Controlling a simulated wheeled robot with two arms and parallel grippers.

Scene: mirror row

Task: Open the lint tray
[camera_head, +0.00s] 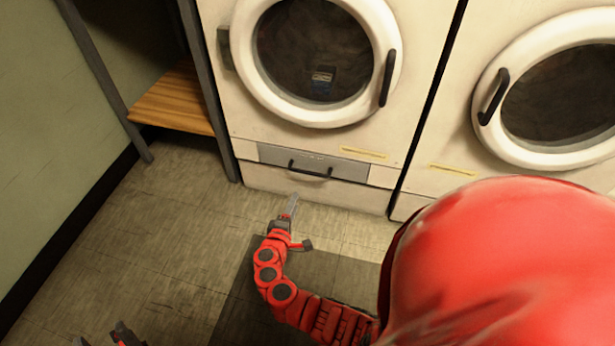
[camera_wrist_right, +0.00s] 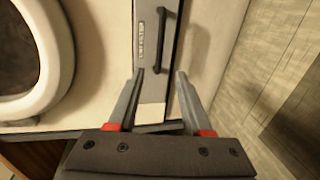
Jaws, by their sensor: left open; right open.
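The lint tray (camera_head: 336,166) is a grey panel low on the front of the left machine, with a black bar handle (camera_head: 310,169). It looks shut, flush with the front. My right gripper (camera_head: 291,205) is just below and in front of the handle in the head view. In the right wrist view its two fingers (camera_wrist_right: 160,74) are spread and empty, pointing along the tray front (camera_wrist_right: 145,48). My left gripper (camera_head: 120,333) is partly cut off at the bottom left edge, away from the tray.
The left machine's round door (camera_head: 318,50) is shut above the tray. A second machine (camera_head: 560,95) stands to the right. A wooden shelf (camera_head: 175,103) on a metal frame stands at the left. The tiled floor (camera_head: 170,235) is clear before the tray.

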